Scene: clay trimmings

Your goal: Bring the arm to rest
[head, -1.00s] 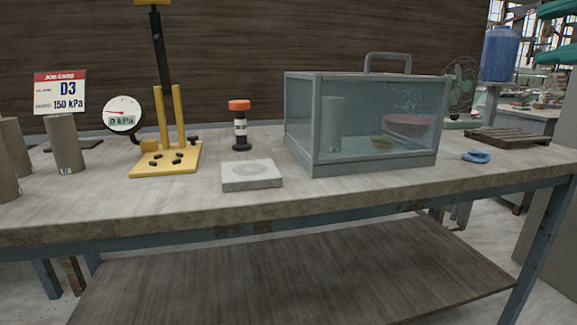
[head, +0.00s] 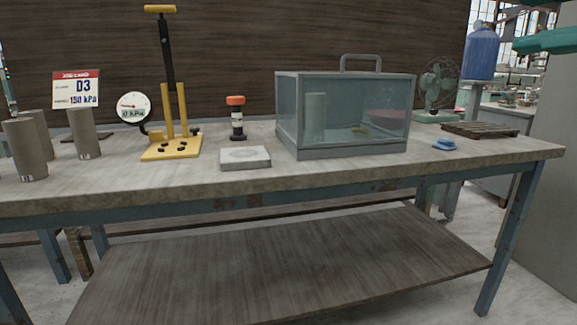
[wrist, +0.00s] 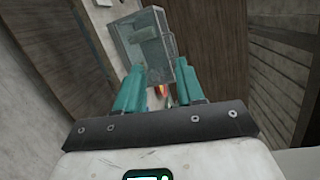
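My gripper (wrist: 159,68) shows in the wrist view with two teal fingers standing apart, and I see nothing held between them. Beyond the fingertips, some way off, is the glass-sided case (wrist: 143,42), seen at a slant. Small coloured things show far behind the gap between the fingers, too small to tell. There the workbench (head: 400,165) carries the closed glass case (head: 345,112), a yellow hand pump (head: 172,148) with a dial gauge (head: 133,107), and a dark cylinder with an orange cap (head: 236,118).
A pale square slab (head: 245,158) lies near the bench's front edge. Grey clay cylinders (head: 27,150) and a job card reading D3, 150 kPa (head: 77,90) stand at the left. A blue cloth-like item (head: 445,144) and wooden pallet (head: 487,132) lie right. A lower shelf (head: 270,265) is bare.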

